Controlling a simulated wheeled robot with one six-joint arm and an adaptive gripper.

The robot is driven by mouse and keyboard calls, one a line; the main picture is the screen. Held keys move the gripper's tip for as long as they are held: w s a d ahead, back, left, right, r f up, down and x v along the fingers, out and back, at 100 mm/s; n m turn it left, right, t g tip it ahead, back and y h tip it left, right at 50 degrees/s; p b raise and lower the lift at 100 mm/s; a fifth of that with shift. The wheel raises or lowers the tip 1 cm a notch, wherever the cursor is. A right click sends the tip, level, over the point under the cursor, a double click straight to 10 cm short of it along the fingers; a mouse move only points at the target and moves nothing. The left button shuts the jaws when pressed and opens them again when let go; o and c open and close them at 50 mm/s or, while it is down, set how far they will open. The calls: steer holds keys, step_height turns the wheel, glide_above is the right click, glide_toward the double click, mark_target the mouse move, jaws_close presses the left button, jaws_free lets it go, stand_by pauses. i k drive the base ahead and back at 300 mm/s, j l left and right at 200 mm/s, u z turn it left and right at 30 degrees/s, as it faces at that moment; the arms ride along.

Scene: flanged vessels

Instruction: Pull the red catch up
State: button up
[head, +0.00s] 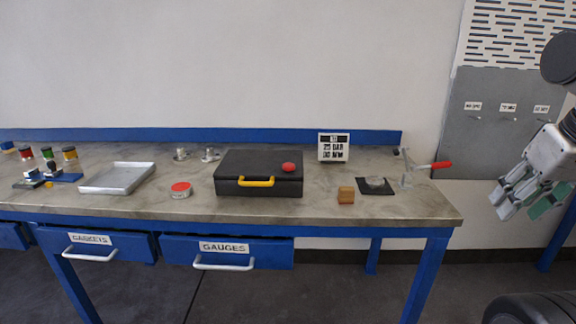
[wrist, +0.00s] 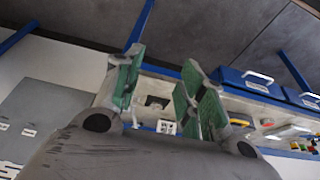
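A red-handled lever (head: 430,165) on a grey metal stand is at the right end of the bench, its red grip pointing right and roughly level. I cannot tell for certain which red part is the catch. My gripper (head: 522,207) is open and empty, off to the right of the bench, apart from the lever. In the wrist view, its green-padded fingers (wrist: 163,65) are spread; the lever cannot be made out there.
The bench (head: 330,210) also holds a wooden block (head: 346,196), a black pad with a round metal part (head: 375,184), a printed sign (head: 334,148), a red-topped tin (head: 181,189) and a metal tray (head: 117,178). Blue drawers (head: 226,253) hang below. Space between gripper and bench is free.

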mark_target(287, 167)
steer(key=i+j, duration=0.55)
steer(key=j, duration=0.3)
steer(key=i+j, duration=0.3)
steer(key=j, duration=0.1)
